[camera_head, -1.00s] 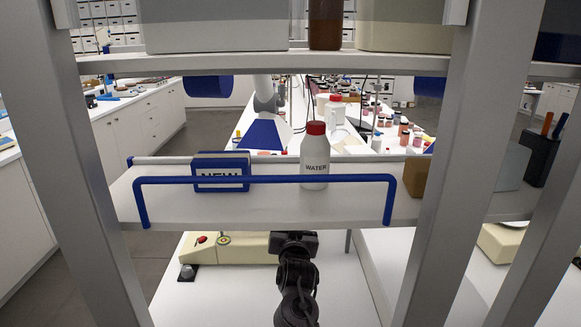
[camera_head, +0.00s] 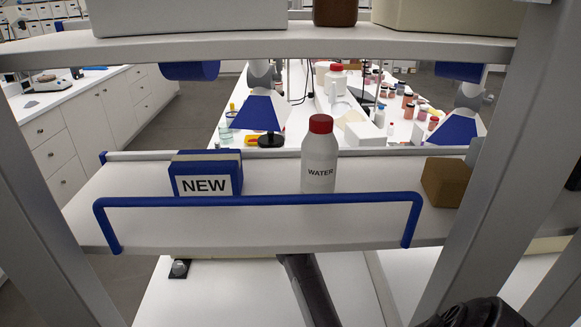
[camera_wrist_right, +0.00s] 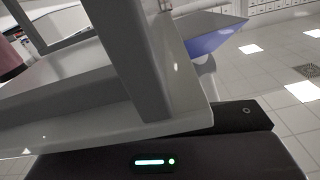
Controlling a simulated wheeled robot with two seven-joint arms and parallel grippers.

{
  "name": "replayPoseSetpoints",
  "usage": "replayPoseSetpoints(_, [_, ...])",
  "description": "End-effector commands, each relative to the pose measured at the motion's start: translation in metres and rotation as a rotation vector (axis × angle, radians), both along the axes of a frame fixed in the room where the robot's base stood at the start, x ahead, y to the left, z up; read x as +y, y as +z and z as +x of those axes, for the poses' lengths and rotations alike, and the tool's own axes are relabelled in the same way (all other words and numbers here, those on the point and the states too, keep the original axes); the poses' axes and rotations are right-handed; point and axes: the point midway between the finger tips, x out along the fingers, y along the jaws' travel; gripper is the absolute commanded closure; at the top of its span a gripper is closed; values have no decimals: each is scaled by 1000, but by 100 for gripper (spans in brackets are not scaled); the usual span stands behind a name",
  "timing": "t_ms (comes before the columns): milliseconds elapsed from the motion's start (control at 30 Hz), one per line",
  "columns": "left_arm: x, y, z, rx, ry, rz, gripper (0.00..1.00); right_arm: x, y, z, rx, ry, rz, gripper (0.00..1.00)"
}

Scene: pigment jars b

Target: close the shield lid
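I cannot make out a shield lid in either view. In the head view a rack's shelves and posts fill the foreground and hide much of the white bench (camera_head: 215,297) below. A black foot with a metal knob (camera_head: 179,268) shows on that bench under the shelf; the rest of that device is hidden. A dark arm link of mine passes under the shelf, and another dark part of mine is at the bottom right. The right wrist view shows the dark housing of my right gripper with a green light, but no fingertips. My left gripper is not identifiable.
The middle shelf (camera_head: 260,235) has a blue guard rail (camera_head: 260,200). It holds a blue box marked NEW (camera_head: 205,174), a white WATER bottle (camera_head: 320,155) and a brown block (camera_head: 446,182). In the wrist view a grey post (camera_wrist_right: 125,60) and plate stand very close to my gripper.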

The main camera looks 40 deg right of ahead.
Motion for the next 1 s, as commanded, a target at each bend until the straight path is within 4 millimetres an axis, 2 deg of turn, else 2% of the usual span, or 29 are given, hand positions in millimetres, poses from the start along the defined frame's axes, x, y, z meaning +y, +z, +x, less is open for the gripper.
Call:
replayPoseSetpoints(133, [-3,4,12,-19,0,-4,64,-5,1,5,0,0,0,66])
replayPoseSetpoints(367, [-5,3,11,-17,-1,-7,64,-5,0,6,0,0,0,66])
replayPoseSetpoints(633, [-4,2,5,-7,-2,-5,64,-5,0,6,0,0,0,100])
replayPoseSetpoints(1000, [-5,2,4,-6,-2,-5,64,-2,-1,8,-1,1,2,100])
